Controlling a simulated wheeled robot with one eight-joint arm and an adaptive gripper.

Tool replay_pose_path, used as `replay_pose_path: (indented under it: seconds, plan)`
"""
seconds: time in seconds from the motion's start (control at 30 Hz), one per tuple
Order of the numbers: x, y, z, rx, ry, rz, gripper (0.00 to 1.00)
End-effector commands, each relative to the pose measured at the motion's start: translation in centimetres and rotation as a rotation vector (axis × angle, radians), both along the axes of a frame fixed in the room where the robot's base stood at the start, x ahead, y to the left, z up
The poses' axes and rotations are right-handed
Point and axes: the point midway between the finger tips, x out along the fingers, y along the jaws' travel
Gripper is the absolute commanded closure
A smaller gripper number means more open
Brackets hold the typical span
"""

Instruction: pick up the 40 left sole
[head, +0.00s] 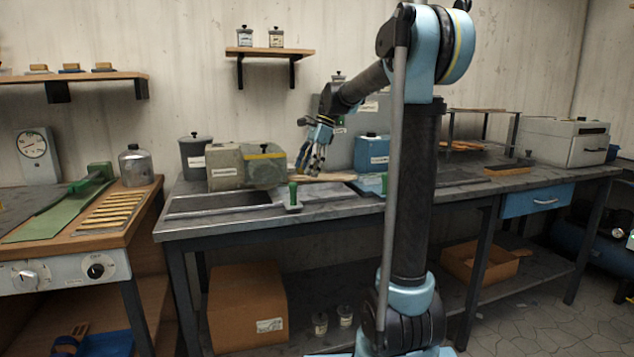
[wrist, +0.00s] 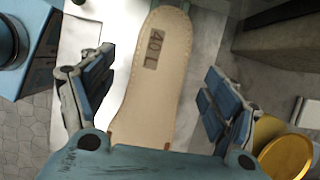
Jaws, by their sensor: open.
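The 40 left sole, a tan sole with a dark "40 L" tag, lies on a white sheet (wrist: 82,38) in the wrist view; the sole (wrist: 158,88) runs between my fingers. Its lower end is hidden behind my gripper's body. My gripper (wrist: 157,75) is open, with one finger on each side of the sole and a visible gap to both edges. In the head view my gripper (head: 314,152) hangs over the workbench (head: 225,230), pointing down. A pale flat strip (head: 335,177) shows below it there, too small to read any mark.
A grey-green block-shaped machine (head: 235,167) stands left of my gripper, and a blue container (head: 371,151) right of it. In the wrist view a round yellow object (wrist: 286,156) is close to the right finger. A grey case (head: 563,143) stands at the bench's right end.

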Motion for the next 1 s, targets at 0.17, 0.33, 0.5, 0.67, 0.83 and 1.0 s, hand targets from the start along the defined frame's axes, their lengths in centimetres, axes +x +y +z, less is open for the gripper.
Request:
replay_pose_path:
  seconds: [0.17,0.33,0.5,0.67,0.83,1.0]
  plan:
    - [-0.2,0.6,-1.6,0.000,-0.001,-0.001,0.20]
    - [-0.2,0.7,-1.8,0.000,-0.001,-0.001,0.20]
    - [-0.2,0.7,-1.8,0.000,-0.001,-0.001,0.33]
    - [-0.2,0.7,-1.8,0.000,-0.001,-0.001,0.70]
    - [-0.2,0.7,-1.8,0.000,-0.001,-0.001,0.75]
    - [-0.2,0.7,-1.7,0.000,-0.001,-0.001,0.75]
